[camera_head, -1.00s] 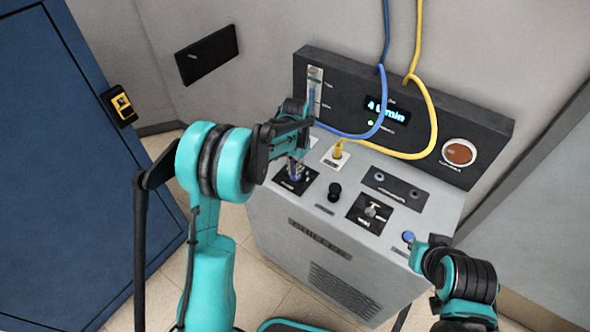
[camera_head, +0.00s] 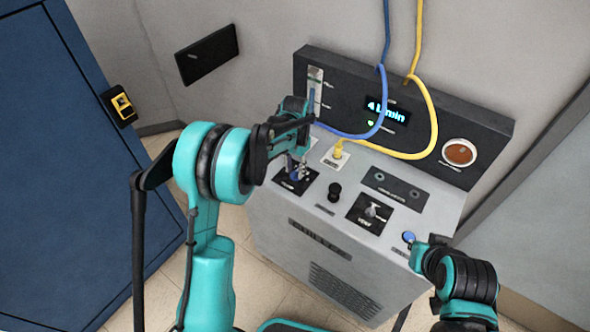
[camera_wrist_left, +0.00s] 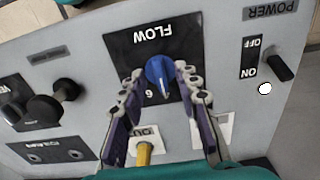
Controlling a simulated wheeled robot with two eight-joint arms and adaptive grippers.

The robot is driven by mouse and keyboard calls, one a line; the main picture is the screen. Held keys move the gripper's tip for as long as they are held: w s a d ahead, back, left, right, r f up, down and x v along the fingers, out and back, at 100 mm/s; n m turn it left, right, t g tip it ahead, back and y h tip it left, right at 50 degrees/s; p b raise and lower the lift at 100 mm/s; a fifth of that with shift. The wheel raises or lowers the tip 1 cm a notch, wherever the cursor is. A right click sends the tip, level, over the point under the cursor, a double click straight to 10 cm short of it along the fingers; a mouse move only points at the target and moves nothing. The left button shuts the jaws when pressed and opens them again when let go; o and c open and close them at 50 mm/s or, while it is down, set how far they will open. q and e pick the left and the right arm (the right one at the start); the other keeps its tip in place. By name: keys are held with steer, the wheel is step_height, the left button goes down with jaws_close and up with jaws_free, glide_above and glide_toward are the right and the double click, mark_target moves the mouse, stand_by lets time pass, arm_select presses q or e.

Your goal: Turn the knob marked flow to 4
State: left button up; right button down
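The blue flow knob (camera_wrist_left: 158,74) sits on a black plate marked FLOW (camera_wrist_left: 150,38) in the left wrist view. Its narrow end points toward the lower side of that view, near a printed 6. My left gripper (camera_wrist_left: 160,80) has its two fingers on either side of the knob, with gaps showing, so it is open around it. In the head view my left gripper (camera_head: 297,172) is over the flow plate (camera_head: 292,187) and hides most of the knob. The display (camera_head: 387,109) reads 4 L/min. My right gripper (camera_head: 428,248) is at the lower right; its fingers are not clear.
A black knob (camera_head: 334,192), a vent knob (camera_head: 371,211) and a blue button (camera_head: 408,237) lie right of the flow plate. A yellow hose (camera_head: 436,110) and a blue hose (camera_head: 383,90) run behind. A power switch (camera_wrist_left: 280,66) shows in the wrist view.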

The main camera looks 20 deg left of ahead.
mark_target(295, 173)
arm_select(q)
step_height(295, 173, up, 11)
stand_by(0.3)
steer(key=shift+r, duration=0.1)
steer(key=s+r+n+t, duration=0.2)
steer(key=s+r+t, duration=0.35)
steer(key=s, duration=0.85)
steer(key=s+f+n+t, duration=0.1)
steer(key=s+f+n, duration=0.1)
steer(key=s, duration=1)
steer(key=shift+a+f+t, duration=0.3)
steer(key=shift+f+t, duration=0.05)
steer(key=shift+f, duration=0.05)
